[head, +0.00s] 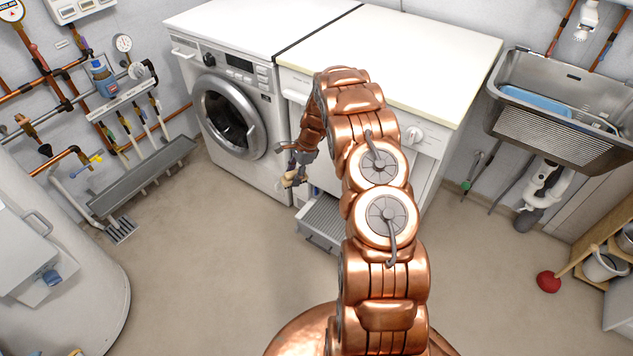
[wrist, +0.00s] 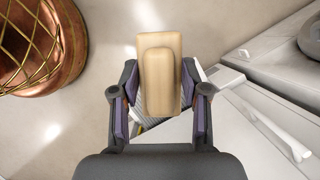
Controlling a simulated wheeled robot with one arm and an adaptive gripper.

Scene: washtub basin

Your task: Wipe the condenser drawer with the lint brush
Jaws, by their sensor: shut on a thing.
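My gripper (head: 295,168) is shut on the lint brush (head: 291,181), just in front of the dryer's lower left side. In the wrist view the brush (wrist: 158,78) is a pale wooden block with a raised handle part, held between the two dark fingers of the gripper (wrist: 163,92). Its bristles are hidden. The condenser drawer (head: 332,219) stands pulled out low at the dryer's front, with a grey ribbed inside. The brush appears above the drawer's left side; I cannot tell the gap. My arm hides part of the drawer.
The white dryer (head: 410,85) stands right of a washing machine (head: 225,110) with a round door. A metal sink (head: 550,125) hangs at the right. A red plunger (head: 548,282) is on the right floor. The floor left of my arm is clear.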

